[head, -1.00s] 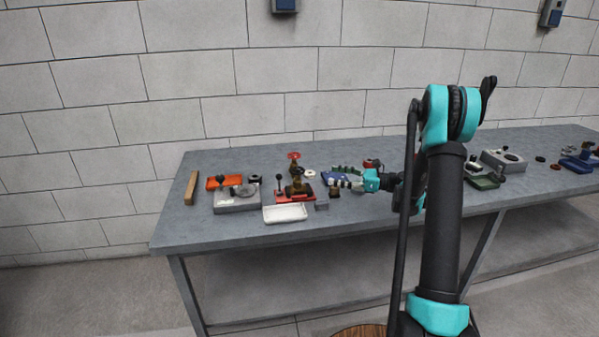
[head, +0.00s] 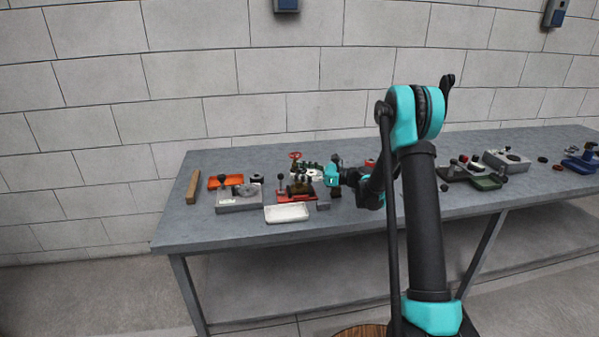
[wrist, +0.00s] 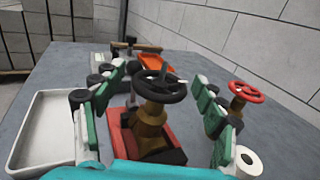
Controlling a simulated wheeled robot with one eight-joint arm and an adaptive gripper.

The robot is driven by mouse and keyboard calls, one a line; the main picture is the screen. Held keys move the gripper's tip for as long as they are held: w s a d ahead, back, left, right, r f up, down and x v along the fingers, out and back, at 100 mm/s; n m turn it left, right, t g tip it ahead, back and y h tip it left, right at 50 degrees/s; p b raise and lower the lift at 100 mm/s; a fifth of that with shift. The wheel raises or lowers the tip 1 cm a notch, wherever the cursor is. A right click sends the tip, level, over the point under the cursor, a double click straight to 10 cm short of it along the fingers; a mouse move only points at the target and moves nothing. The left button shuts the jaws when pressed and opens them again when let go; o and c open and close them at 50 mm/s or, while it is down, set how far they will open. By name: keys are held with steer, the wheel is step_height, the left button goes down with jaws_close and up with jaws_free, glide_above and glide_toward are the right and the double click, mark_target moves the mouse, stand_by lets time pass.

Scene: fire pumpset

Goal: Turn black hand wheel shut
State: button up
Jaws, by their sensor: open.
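The black hand wheel (wrist: 160,88) sits on a brass valve body (wrist: 151,128) on a red base (wrist: 125,135) in the wrist view. My gripper (wrist: 155,95) is open, with one green-padded finger to the left of the wheel and the other to its right. The wheel stands between the fingers, and I see no clear contact. In the head view my gripper (head: 318,178) is over the bench at the valve, and the black wheel is hard to make out there.
A red hand wheel (wrist: 245,92) stands to the right, also in the head view (head: 295,155). A white tray (wrist: 45,130) lies to the left, and a white roll (wrist: 245,160) at lower right. The bench's front left (head: 185,230) is clear.

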steer(key=c, duration=1.2)
steer(key=shift+m+t, duration=0.3)
steer(key=shift+t, duration=0.2)
steer(key=m+t+h, duration=0.1)
steer(key=t, duration=0.1)
steer(key=m+t+h, duration=0.1)
steer(key=m+t, duration=0.1)
steer(key=t, duration=0.1)
steer(key=shift+s, duration=0.15)
steer(key=m+t+h, duration=0.5)
steer(key=t, duration=0.1)
steer(key=shift+a+m+h, duration=0.2)
steer(key=shift+m+h, duration=0.2)
steer(key=m+t+h, duration=0.1)
steer(key=m+h, duration=0.1)
steer(key=h, duration=0.1)
steer(key=m+t+h, duration=0.1)
steer(key=m+h, duration=0.1)
steer(key=h, duration=0.1)
steer(key=shift+m+t+h, duration=0.3)
steer(key=shift+t, duration=0.1)
steer(key=shift+m+h, duration=1.1)
steer(key=shift+h, duration=0.6)
steer(key=shift+m+h, duration=1.1)
steer(key=shift+h, duration=0.6)
steer(key=shift+d+h, duration=0.1)
steer(key=shift+h, duration=0.2)
